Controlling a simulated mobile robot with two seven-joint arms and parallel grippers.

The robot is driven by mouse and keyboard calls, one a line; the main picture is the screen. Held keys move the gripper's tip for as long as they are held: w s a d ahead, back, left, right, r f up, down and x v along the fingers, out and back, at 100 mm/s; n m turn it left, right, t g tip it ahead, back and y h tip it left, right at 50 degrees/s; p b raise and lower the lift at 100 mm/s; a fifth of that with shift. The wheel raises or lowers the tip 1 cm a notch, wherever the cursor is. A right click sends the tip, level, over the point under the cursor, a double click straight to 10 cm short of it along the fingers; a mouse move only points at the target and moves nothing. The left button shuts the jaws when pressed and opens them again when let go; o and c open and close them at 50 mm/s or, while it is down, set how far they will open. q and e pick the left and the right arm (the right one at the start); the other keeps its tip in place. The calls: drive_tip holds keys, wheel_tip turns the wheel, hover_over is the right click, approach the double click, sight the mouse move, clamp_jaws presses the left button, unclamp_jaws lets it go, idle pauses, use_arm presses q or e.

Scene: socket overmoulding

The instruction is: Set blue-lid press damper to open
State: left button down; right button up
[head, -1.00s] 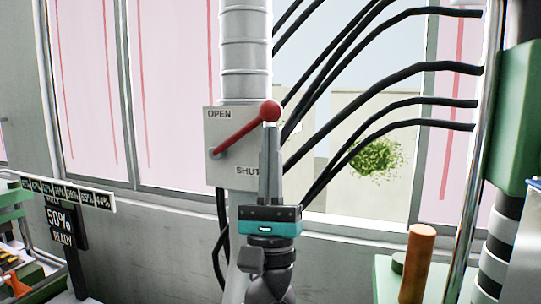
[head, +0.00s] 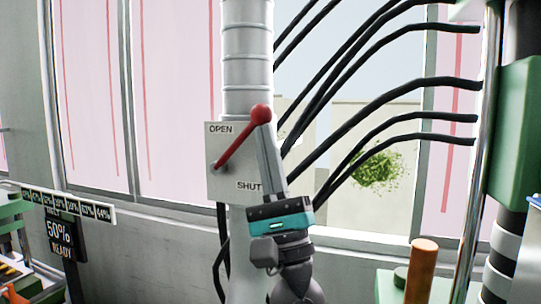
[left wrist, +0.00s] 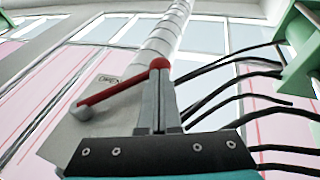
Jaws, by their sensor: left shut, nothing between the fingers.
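The damper's red lever (head: 239,139) pivots on a pale plate (head: 226,176) marked OPEN at the top and SHUT at the lower right. The lever points up and to the right, between the two marks, and ends in a red ball (head: 261,114). My left gripper (head: 265,128) is shut, its fingertips at the ball's lower right, seemingly touching it. In the left wrist view the lever (left wrist: 118,94) runs up to the ball (left wrist: 159,64) right at the closed fingertips (left wrist: 160,78). My right gripper is not in view.
A ribbed grey duct (head: 246,60) rises behind the plate. Several black cables (head: 400,85) cross the window on the right. A green machine part (head: 515,130) and an orange-brown cylinder (head: 421,270) stand at the right. A display (head: 61,240) reading 50% READY is at the lower left.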

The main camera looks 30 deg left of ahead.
use_arm(q)
drive_tip(key=r+n+g, duration=0.1)
drive_tip(key=n+g, duration=0.1)
drive_tip(key=g, duration=0.1)
drive_tip(key=a+r+n+g, duration=0.1)
drive_tip(key=n+g, duration=0.2)
drive_tip(key=r+n+g, duration=0.1)
drive_tip(key=n+g, duration=0.1)
drive_tip(key=g, duration=0.1)
drive_tip(key=shift+s+a+n+g+y, duration=0.3)
drive_tip(key=shift+a+y, duration=0.05)
drive_tip(key=shift+y, duration=0.05)
drive_tip(key=shift+s+a+r+b, duration=0.1)
drive_tip(key=shift+a+r+b, duration=0.35)
drive_tip(key=shift+a, duration=0.1)
drive_tip(key=shift+s+a+r+b, duration=0.2)
drive_tip(key=shift+a+r, duration=0.2)
drive_tip(key=shift+a, duration=0.15)
drive_tip(key=shift+s+a+r+b, duration=0.15)
drive_tip(key=shift+a+r, duration=0.25)
drive_tip(key=shift+a, duration=0.15)
drive_tip(key=shift+r, duration=0.1)
drive_tip(key=b, duration=0.8)
approach(254, 124)
drive_tip(key=s+f, duration=0.2)
drive_tip(key=s, duration=0.1)
drive_tip(key=shift+w+d+r, duration=0.2)
drive_tip(key=shift+d, duration=0.3)
